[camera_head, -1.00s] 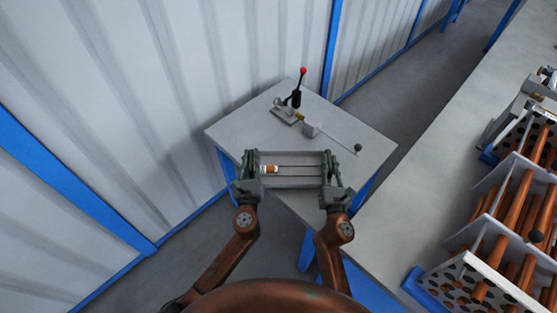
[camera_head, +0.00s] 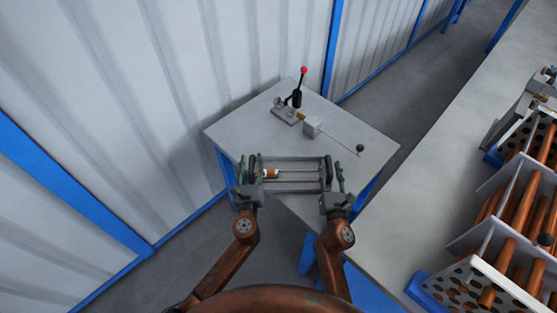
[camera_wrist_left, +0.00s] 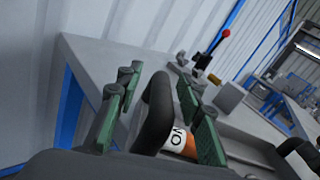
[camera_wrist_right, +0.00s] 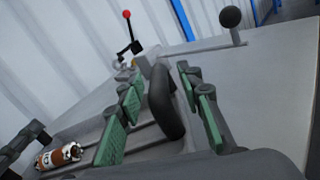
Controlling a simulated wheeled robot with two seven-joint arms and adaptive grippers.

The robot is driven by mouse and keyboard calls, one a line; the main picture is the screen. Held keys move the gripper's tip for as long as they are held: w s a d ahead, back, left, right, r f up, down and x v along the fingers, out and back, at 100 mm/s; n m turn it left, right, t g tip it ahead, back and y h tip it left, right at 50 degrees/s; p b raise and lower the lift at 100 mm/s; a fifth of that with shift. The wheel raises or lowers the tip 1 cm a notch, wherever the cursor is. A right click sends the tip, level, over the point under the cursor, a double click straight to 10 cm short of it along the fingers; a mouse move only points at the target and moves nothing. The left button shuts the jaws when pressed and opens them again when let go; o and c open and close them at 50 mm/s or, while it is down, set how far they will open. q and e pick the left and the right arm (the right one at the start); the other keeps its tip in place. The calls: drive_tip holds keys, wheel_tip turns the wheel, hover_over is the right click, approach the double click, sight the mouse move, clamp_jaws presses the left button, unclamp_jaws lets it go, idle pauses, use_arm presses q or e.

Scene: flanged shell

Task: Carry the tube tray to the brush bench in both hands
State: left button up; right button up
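The grey tube tray (camera_head: 300,181) is at the near edge of the brush bench (camera_head: 240,128) and looks set down on it. A short copper tube with a white label (camera_head: 270,173) lies at the tray's left end; it also shows in the right wrist view (camera_wrist_right: 58,155). My left gripper (camera_wrist_left: 155,112) is open, its green-padded fingers on either side of the tray's dark left handle (camera_wrist_left: 155,100), with gaps. My right gripper (camera_wrist_right: 163,112) is open around the right handle (camera_wrist_right: 165,100), also with gaps. The tray's underside is hidden.
On the bench behind the tray are a red-knobbed lever clamp (camera_head: 297,96), a grey block (camera_head: 312,127) and a rod ending in a black ball (camera_head: 360,149). A corrugated wall stands behind. A long counter (camera_head: 420,200) at right carries racks of copper tubes (camera_head: 510,235).

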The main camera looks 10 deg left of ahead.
sight(250, 179)
use_arm(q)
drive_tip(key=s, duration=0.7)
drive_tip(key=s+d, duration=0.1)
drive_tip(key=s, duration=0.3)
use_arm(e)
drive_tip(key=shift+a, duration=0.1)
use_arm(q)
drive_tip(key=shift+s+d, duration=0.1)
drive_tip(key=shift+s, duration=0.3)
use_arm(e)
drive_tip(key=shift+s, duration=0.15)
drive_tip(key=s, duration=0.7)
drive_tip(key=s+d, duration=0.1)
drive_tip(key=s, duration=0.3)
drive_tip(key=shift+s+d, duration=0.1)
drive_tip(key=shift+s, duration=0.25)
use_arm(q)
drive_tip(key=shift+s+f, duration=0.1)
use_arm(e)
drive_tip(key=shift+f, duration=0.1)
